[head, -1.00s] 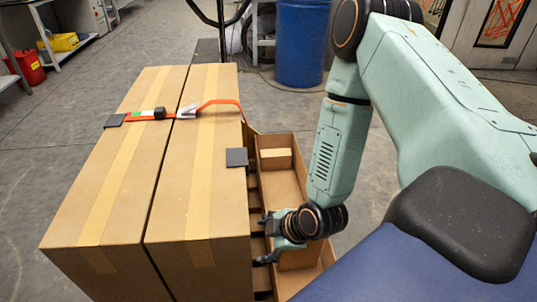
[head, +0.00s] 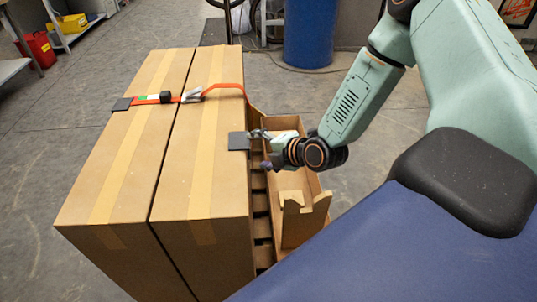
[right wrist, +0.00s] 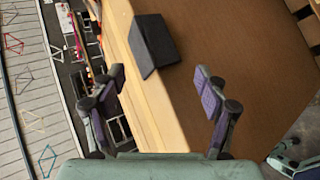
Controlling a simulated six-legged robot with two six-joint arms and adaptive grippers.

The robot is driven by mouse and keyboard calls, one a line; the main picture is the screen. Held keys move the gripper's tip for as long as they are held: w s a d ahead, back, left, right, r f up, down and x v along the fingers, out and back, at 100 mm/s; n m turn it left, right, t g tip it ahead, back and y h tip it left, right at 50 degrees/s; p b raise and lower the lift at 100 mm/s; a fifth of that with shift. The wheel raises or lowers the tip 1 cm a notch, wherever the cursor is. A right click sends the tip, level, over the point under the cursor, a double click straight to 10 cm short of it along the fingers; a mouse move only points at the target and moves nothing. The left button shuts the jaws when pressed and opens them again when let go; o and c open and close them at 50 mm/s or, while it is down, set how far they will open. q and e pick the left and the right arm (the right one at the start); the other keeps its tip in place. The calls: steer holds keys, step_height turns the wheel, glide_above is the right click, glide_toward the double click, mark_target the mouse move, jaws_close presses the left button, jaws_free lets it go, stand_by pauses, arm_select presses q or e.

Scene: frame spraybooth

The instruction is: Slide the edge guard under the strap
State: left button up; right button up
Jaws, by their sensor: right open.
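A dark grey edge guard (head: 238,141) sits on the right top edge of the right cardboard box (head: 203,150), nearer me than the strap. An orange strap (head: 228,86) crosses both boxes, rises in a loose bow and drops over that right edge. My right gripper (head: 263,150) is open and empty, just right of the guard. In the right wrist view, the guard (right wrist: 154,44) lies ahead of the spread fingers (right wrist: 160,84), apart from them. A second dark guard (head: 122,104) is at the strap's left end. My left gripper is out of view.
A buckle (head: 192,94) and a ratchet-like black piece (head: 166,97) sit on the strap. A long open cardboard tray (head: 318,183) with a notched holder (head: 302,215) stands right of the boxes.

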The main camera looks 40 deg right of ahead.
steer(key=b+x, duration=0.1)
steer(key=x, duration=0.3)
steer(key=shift+w+a+f+b, duration=0.1)
steer(key=shift+w+a+b, duration=0.1)
steer(key=shift+b, duration=0.1)
steer(key=shift+s+d, duration=0.25)
steer(key=shift+s, duration=0.05)
steer(key=c, duration=0.4)
steer(key=shift+c, duration=0.7)
steer(key=shift+w+a, duration=0.15)
steer(key=c, duration=0.6)
steer(key=o, duration=0.5)
steer(key=c, duration=0.3)
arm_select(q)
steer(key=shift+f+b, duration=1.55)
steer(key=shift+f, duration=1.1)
arm_select(e)
steer(key=w+d, duration=0.5)
steer(key=w, duration=0.3)
steer(key=shift+w, duration=0.2)
